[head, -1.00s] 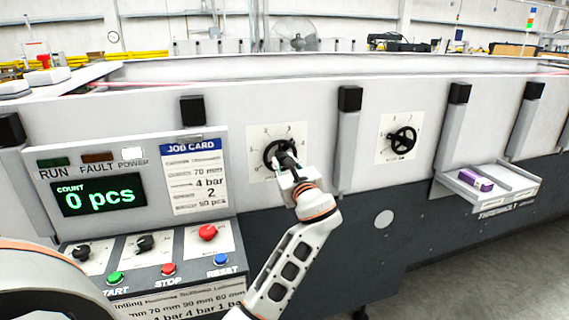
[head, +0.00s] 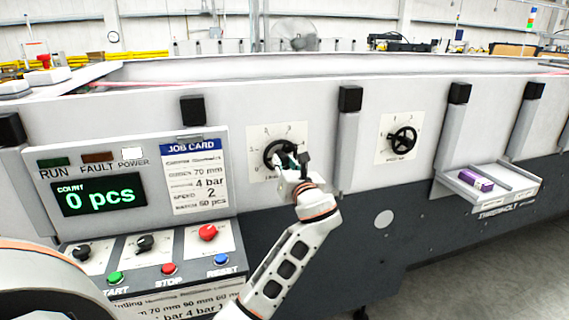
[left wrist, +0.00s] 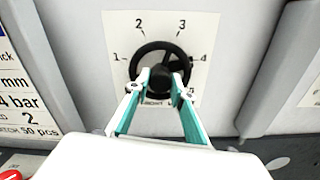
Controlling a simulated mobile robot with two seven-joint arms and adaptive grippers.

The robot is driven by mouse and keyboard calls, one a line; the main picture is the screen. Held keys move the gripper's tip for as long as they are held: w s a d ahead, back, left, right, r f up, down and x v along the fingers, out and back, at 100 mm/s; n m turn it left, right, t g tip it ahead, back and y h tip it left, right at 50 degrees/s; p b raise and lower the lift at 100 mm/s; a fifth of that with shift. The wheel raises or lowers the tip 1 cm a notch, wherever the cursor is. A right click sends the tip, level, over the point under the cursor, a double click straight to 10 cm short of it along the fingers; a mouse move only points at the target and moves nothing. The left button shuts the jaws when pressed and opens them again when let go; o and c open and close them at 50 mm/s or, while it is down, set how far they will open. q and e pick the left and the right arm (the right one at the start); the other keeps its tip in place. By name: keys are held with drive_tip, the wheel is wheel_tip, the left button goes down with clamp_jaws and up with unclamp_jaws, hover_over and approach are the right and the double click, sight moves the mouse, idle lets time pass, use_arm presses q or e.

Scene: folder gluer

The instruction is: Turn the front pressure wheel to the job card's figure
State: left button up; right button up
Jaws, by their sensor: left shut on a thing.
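The front pressure wheel (head: 276,149) is a black handwheel on a white dial plate on the machine's front face. In the left wrist view the wheel (left wrist: 138,62) sits inside a dial with figures 1 to 4 legible, and the label under it is partly hidden. My left gripper (left wrist: 160,82) is shut on the wheel, its teal fingers at the dark hub or grip in front; the head view shows it (head: 297,162) at the wheel's lower right. The wheel's exact setting is hard to read. The job card (head: 196,178) shows 4 bar. My right gripper is out of view.
A second black handwheel (head: 402,140) is on a plate to the right. The control panel (head: 150,262) with knobs and buttons is at lower left. A tray (head: 515,182) holds a purple box (head: 475,180).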

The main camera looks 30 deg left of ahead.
use_arm(q)
drive_tip(key=shift+f, duration=0.1)
drive_tip(key=o, duration=1.1)
drive_tip(key=v, duration=1.2)
